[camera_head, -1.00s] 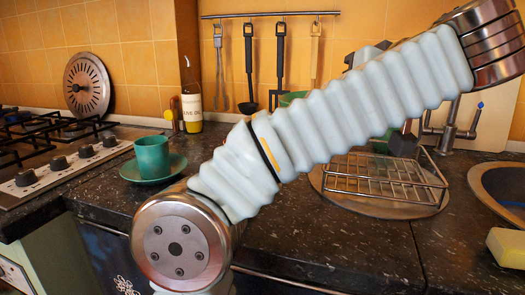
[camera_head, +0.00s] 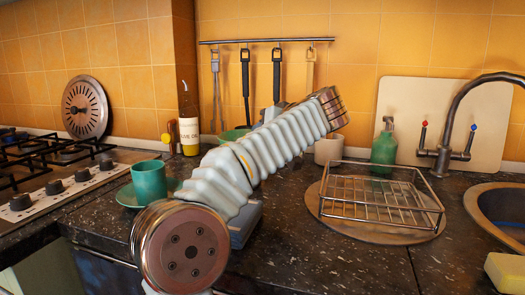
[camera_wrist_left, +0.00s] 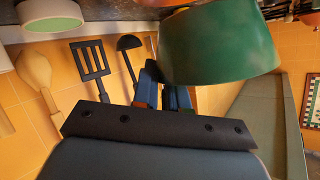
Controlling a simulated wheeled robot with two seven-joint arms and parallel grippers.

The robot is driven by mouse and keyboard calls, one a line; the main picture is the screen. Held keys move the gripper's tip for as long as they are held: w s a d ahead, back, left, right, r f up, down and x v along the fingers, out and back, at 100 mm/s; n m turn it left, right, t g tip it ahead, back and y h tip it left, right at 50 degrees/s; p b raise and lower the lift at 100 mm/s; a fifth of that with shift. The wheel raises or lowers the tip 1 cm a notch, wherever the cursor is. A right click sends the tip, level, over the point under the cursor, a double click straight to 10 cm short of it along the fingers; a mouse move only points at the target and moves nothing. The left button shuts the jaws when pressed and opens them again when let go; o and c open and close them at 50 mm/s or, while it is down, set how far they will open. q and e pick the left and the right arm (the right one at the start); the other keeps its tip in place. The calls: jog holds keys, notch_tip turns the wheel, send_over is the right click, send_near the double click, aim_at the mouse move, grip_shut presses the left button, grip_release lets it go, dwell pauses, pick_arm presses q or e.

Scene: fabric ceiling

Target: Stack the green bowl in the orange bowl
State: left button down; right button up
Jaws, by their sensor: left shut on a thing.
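The green bowl (camera_wrist_left: 220,45) is large in the left wrist view, held at the fingertips of my left gripper (camera_wrist_left: 168,95), which is shut on it. In the head view a green edge of the bowl (camera_head: 235,134) shows just behind my left arm; the arm hides the rest, and the gripper's fingers too. I cannot make out the orange bowl in the head view; my arm may cover it. An orange-red edge (camera_wrist_left: 285,10) is cut off at the top right of the wrist view; I cannot tell whether it is the orange bowl. My right gripper is not in view.
A green cup (camera_head: 150,179) on a saucer stands left, by the stove (camera_head: 55,185). An oil bottle (camera_head: 189,130) stands behind. A wire rack (camera_head: 380,188), white cup (camera_head: 328,150), green soap bottle (camera_head: 384,148) and sink (camera_head: 500,205) are right.

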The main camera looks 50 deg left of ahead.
pick_arm(q)
jog(key=shift+w+a+f, duration=0.3)
jog(key=shift+a+f, duration=0.1)
jog(key=shift+f, duration=0.2)
jog(key=f, duration=0.2)
jog(key=shift+w+a+f, duration=0.25)
jog(key=shift+f, duration=0.65)
jog(key=shift+b, duration=0.4)
jog(key=shift+f+b, duration=0.4)
jog(key=shift+f, duration=0.05)
jog(key=c, duration=1.2)
grip_release()
jog(key=shift+o, duration=0.2)
jog(key=shift+r, duration=0.15)
